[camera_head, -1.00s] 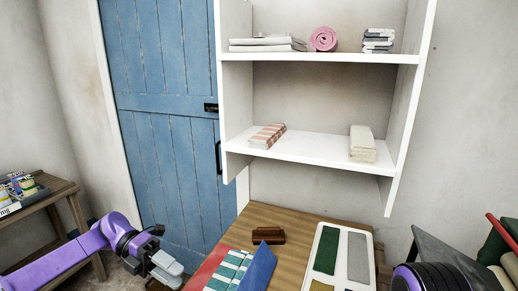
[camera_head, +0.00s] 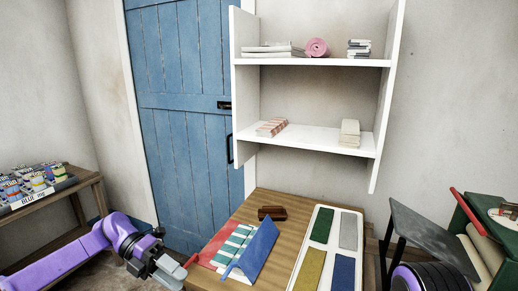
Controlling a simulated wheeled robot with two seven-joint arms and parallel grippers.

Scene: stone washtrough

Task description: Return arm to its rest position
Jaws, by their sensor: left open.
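My left gripper (camera_head: 179,270) is at the lower left on the end of my purple left arm (camera_head: 62,268). Its grey fingers are apart with nothing seen between them. It is beside the left edge of the wooden table (camera_head: 290,203), close to a red item (camera_head: 207,252) there. Whether it touches the table edge cannot be told. A purple and black part of my right arm (camera_head: 432,277) shows at the bottom right; the right gripper is out of view.
The table holds striped cloth (camera_head: 232,240), a blue folded piece (camera_head: 258,247), a brown brush-like block (camera_head: 272,213) and a white tray (camera_head: 333,211) with coloured panels. A white shelf (camera_head: 310,137) with folded cloths hangs behind. A side table with tins (camera_head: 35,180) stands left.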

